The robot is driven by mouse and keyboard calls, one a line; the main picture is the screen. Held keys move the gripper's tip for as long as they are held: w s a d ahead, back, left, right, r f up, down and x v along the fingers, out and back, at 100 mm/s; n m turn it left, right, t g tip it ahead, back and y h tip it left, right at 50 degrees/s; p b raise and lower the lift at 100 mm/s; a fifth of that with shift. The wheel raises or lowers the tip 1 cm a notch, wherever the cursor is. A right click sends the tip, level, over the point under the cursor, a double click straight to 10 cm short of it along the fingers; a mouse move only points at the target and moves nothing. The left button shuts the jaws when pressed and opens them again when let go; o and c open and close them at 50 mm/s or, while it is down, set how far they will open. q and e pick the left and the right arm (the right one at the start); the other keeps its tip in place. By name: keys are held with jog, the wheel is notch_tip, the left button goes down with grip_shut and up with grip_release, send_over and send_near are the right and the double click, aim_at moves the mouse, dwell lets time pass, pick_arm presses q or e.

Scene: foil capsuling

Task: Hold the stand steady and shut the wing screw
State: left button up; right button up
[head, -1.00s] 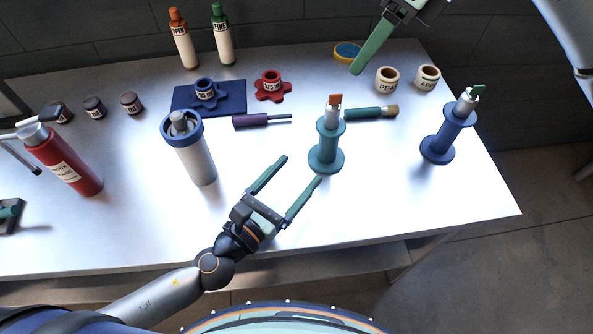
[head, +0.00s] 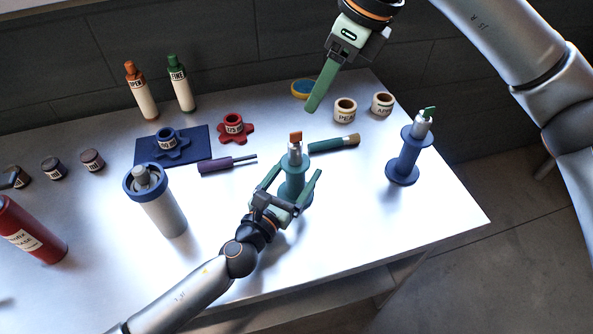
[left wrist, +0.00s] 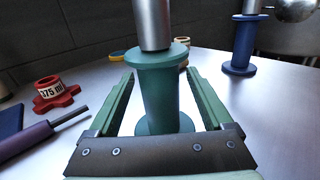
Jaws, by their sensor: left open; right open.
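A teal spool-shaped stand (head: 293,186) stands upright on the table, with a metal neck and an orange wing screw (head: 295,136) on top. My left gripper (head: 293,175) is open, its two fingers on either side of the stand. In the left wrist view the teal stand (left wrist: 162,95) rises between the green fingers, with visible gaps; its top is cut off there. A similar blue stand (head: 405,155) with a green wing screw (head: 430,112) stands to the right. My right gripper (head: 317,98) is above the back of the table, empty and away from both stands; its fingers overlap in view.
A brush (head: 333,144) lies behind the teal stand, and a purple-handled tool (head: 225,164) lies to its left. A grey cylinder with blue collar (head: 160,205) stands further left. Labelled rings (head: 345,110) sit at the back. The front right tabletop is clear.

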pick_arm(q)
grip_shut()
dwell(0.8)
dwell(1.2)
